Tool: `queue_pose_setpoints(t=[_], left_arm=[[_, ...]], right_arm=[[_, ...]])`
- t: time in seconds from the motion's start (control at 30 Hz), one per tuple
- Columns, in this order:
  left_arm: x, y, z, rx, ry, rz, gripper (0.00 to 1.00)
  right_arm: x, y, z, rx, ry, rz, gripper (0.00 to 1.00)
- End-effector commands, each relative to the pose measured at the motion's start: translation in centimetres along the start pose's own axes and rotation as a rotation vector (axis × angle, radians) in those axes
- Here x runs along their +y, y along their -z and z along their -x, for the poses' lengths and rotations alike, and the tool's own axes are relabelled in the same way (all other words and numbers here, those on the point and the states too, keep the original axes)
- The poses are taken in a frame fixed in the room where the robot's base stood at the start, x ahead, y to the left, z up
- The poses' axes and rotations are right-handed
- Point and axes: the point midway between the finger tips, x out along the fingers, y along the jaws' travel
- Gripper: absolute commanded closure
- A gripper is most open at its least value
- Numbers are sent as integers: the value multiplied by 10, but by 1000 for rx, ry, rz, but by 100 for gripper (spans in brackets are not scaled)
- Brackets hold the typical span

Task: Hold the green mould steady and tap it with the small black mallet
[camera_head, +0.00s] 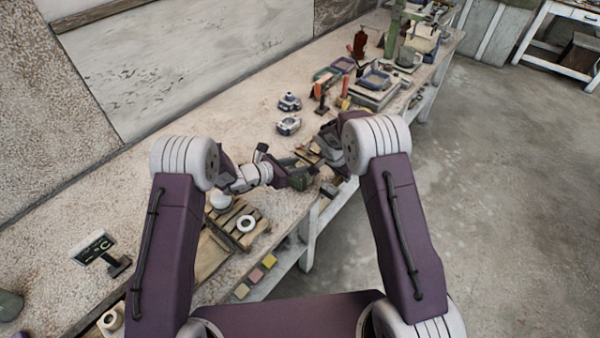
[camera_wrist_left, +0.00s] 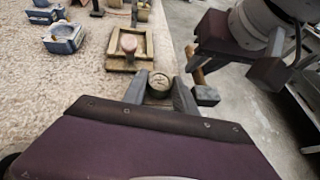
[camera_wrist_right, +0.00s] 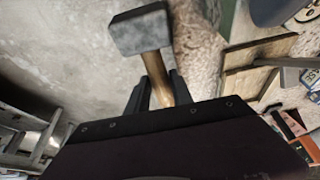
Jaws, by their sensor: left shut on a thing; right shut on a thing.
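My left gripper (camera_wrist_left: 160,94) is shut on the green mould (camera_wrist_left: 159,82), whose round, pale top shows between the fingers in the left wrist view. In the head view the mould (camera_head: 298,182) is at the front edge of the bench, partly hidden by the gripper. My right gripper (camera_wrist_right: 159,92) is shut on the wooden handle of the small black mallet (camera_wrist_right: 140,31). The mallet's dark block head sticks out beyond the fingers. In the left wrist view the mallet head (camera_wrist_left: 207,96) is just right of the mould, apart from it as far as I can tell.
A wooden rack with a white ring (camera_head: 246,223) lies left of the grippers. Two blue-and-white pieces (camera_head: 289,126) stand behind them. A small black sign (camera_head: 93,248) stands at left. Open floor lies right.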

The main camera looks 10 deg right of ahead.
Motion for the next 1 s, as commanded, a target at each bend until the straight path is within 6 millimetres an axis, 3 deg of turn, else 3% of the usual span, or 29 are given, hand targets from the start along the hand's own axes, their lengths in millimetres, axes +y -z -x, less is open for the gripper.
queue_pose_setpoints(t=[0.23,0.43,0.57,0.8,1.0], left_arm=[[0,0,0,0,-1,0,100],[0,0,0,0,0,0,100],[0,0,0,0,0,0,100],[0,0,0,1,0,0,100],[0,0,0,0,0,0,100]], right_arm=[[-4,0,0,1,0,0,100],[-47,-1,0,3,3,1,100],[-37,1,1,1,-2,-1,100],[-1,1,1,1,-2,-1,100],[2,0,0,1,0,-1,100]])
